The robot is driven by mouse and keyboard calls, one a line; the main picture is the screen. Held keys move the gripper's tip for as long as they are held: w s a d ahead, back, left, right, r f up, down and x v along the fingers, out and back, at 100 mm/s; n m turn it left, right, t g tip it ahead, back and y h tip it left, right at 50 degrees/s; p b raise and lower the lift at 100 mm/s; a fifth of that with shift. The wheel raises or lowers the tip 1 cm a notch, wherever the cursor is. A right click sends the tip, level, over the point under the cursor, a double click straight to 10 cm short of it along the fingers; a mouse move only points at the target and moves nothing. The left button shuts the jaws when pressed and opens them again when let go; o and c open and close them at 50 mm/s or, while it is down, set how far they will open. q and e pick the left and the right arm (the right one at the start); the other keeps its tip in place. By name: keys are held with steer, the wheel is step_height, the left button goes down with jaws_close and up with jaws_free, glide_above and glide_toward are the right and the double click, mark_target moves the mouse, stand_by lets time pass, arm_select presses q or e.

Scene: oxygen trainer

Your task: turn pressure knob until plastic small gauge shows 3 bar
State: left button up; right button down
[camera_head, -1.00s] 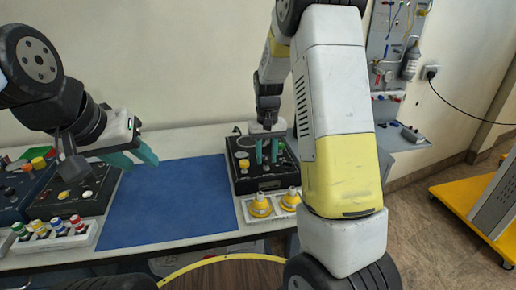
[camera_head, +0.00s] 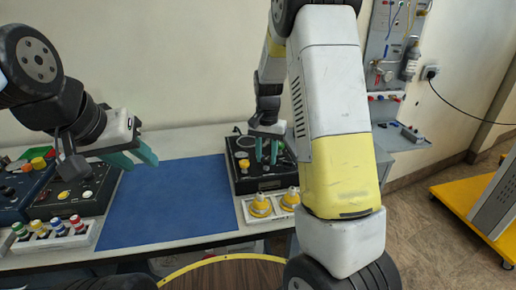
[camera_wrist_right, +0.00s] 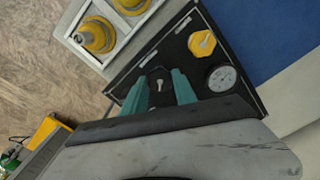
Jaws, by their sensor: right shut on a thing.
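The black trainer box (camera_head: 250,186) stands on the table right of the blue mat. In the right wrist view its panel shows a small white round gauge (camera_wrist_right: 222,78) with a needle too small to read, and a yellow hexagonal knob (camera_wrist_right: 202,43). My right gripper (camera_head: 266,160) reaches down onto the panel. In the wrist view its teal fingers stand either side of a dark knob with a pale mark (camera_wrist_right: 158,84), closed on it; the fingers partly hide it. My left gripper (camera_head: 143,160) is open and empty above the blue mat's left part.
The blue mat (camera_head: 168,205) is bare. Yellow-topped fittings (camera_head: 260,205) sit in a tray in front of the box. Dark control boxes (camera_head: 75,190) and a tray of coloured knobs (camera_head: 54,236) are at left. A yellow cart (camera_head: 468,190) stands on the floor at right.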

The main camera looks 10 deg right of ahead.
mark_target(266, 159)
steer(key=c, duration=1)
jaws_free()
step_height(266, 159, up, 7)
steer(key=shift+r, duration=0.4)
